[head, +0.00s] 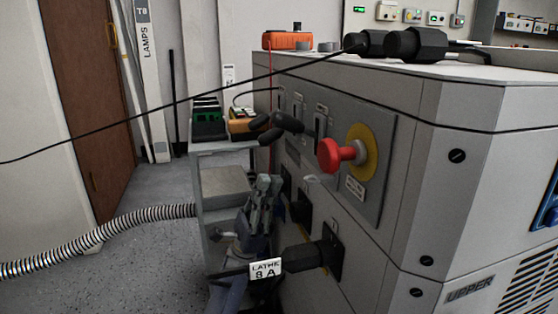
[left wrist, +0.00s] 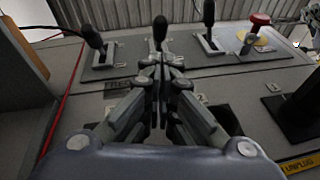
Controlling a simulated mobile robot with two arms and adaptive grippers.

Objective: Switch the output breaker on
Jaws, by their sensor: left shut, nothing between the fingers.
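The grey cabinet (head: 440,170) carries a side panel with black-handled levers (head: 288,122) and a red mushroom button (head: 335,154) on a yellow plate. In the left wrist view, a left lever (left wrist: 92,37), a middle lever (left wrist: 160,30) and a right lever (left wrist: 209,14) stand in a row, with the red button (left wrist: 259,21) further right. I cannot read which is the output breaker. My left gripper (head: 268,184) is shut and empty, below the levers. In the wrist view its fingertips (left wrist: 160,62) point at the middle lever, hiding its base; contact is unclear.
A black plug tagged LATHE 8A (head: 300,257) sticks out of the cabinet below my gripper. A cart (head: 222,148) with a green-fronted box (head: 209,120) stands left of the panel. A black cable (head: 180,100) crosses the view; a ribbed hose (head: 110,230) lies at left.

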